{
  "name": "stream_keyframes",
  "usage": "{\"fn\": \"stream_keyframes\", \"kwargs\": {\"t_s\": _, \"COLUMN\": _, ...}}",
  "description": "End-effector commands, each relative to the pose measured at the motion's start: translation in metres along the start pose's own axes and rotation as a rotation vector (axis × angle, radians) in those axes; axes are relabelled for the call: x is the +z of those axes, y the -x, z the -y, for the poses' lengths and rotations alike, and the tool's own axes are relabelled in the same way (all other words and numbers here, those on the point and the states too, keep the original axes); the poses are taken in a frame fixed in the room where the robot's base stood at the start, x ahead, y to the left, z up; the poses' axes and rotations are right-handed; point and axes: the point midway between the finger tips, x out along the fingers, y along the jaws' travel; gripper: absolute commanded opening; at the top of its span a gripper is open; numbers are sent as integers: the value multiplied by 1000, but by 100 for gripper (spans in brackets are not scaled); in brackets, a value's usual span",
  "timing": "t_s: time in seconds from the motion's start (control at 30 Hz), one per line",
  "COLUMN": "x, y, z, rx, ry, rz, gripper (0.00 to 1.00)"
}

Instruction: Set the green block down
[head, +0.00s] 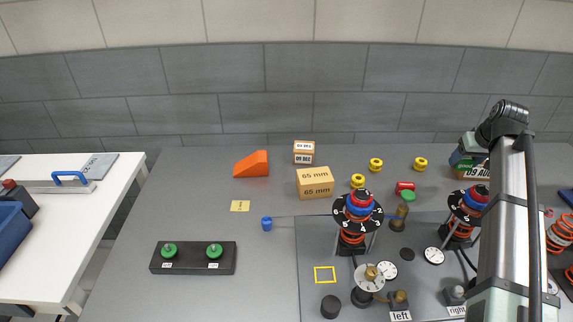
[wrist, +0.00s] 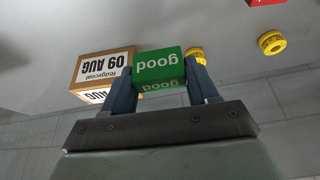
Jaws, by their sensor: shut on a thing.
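The green block (wrist: 158,66), labelled "good", is between the two blue fingers of my gripper (wrist: 160,80) in the wrist view. The fingers are shut on its sides, and its lettering appears upside down there. In the head view my gripper (head: 468,158) is at the back right, partly behind my arm, by a cardboard box marked "09 AUG" (head: 478,173). I cannot make out the green block clearly there. The same box (wrist: 100,68) shows right beside the block in the wrist view. I cannot tell whether the block touches the box or the table.
Yellow ring parts (head: 420,163) and a red cylinder (head: 405,187) lie left of my gripper. A "65 mm" box (head: 315,183), a "03 DEC" box (head: 304,152) and an orange wedge (head: 251,164) stand farther left. Spring fixtures (head: 358,215) rise in front.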

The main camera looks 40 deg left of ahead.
Motion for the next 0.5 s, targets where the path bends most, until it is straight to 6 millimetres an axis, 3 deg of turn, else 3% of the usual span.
{"fn": "stream_keyframes", "kwargs": {"t_s": 0.03, "x": -6, "y": -3, "z": 21, "rx": -10, "ry": 25, "rz": 0, "gripper": 30}}
{"fn": "stream_keyframes", "kwargs": {"t_s": 0.5, "x": -42, "y": -22, "z": 194, "rx": -95, "ry": 225, "rz": 6, "gripper": 30}}
